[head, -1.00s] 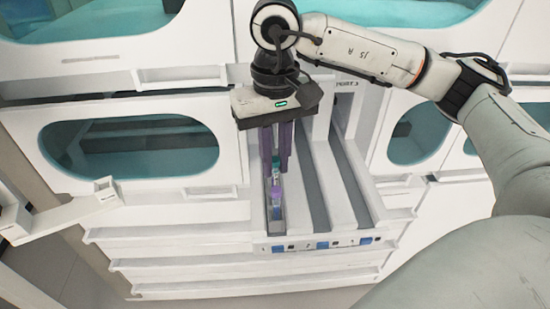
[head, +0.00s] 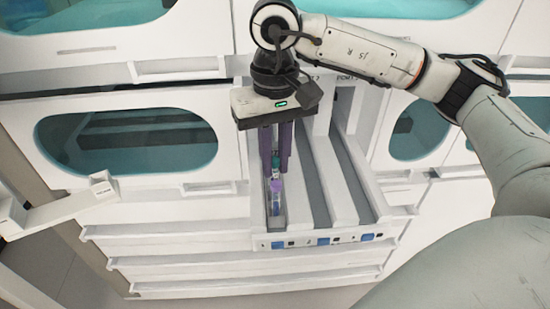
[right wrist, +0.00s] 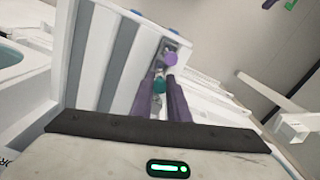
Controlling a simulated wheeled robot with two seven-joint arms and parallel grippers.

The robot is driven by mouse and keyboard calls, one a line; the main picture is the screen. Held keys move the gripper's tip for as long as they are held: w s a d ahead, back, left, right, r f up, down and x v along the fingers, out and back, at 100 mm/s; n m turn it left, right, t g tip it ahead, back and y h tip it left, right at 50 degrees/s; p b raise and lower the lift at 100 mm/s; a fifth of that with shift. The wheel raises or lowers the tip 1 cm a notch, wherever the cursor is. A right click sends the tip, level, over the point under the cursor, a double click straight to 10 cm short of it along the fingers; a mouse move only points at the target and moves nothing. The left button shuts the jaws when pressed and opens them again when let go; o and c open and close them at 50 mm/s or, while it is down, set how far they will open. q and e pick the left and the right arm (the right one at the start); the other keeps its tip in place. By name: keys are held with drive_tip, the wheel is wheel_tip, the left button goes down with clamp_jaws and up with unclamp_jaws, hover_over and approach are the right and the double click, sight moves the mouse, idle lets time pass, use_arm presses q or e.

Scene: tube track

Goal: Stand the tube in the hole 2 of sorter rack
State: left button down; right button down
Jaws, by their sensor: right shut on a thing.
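My right gripper (head: 275,171) points down over the leftmost lane of a white rack (head: 318,160) with several grey lanes. Its dark purple fingers are shut on a tube with a teal-green cap (head: 275,162); the cap also shows between the fingertips in the right wrist view (right wrist: 160,85). The lower part of this tube is mostly hidden. A purple-capped tube (head: 276,186) with a blue lower part stands in the same lane, just in front of the fingers; its purple cap shows in the right wrist view (right wrist: 170,59). Hole numbers are not readable. My left gripper is not in view.
The rack's front edge carries blue and black labels (head: 322,241). A white bar with a small box end (head: 103,186) juts in at the left. White cabinets with teal oval windows (head: 127,142) stand behind. The other lanes look empty.

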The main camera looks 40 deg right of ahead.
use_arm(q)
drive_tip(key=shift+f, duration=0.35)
use_arm(e)
drive_tip(key=shift+f, duration=0.35)
drive_tip(key=c, duration=1.6)
unclamp_jaws()
wheel_tip(320, 180, up, 9)
drive_tip(key=shift+r+p, duration=0.1)
drive_tip(key=shift+p, duration=0.25)
drive_tip(key=shift+r, duration=0.6)
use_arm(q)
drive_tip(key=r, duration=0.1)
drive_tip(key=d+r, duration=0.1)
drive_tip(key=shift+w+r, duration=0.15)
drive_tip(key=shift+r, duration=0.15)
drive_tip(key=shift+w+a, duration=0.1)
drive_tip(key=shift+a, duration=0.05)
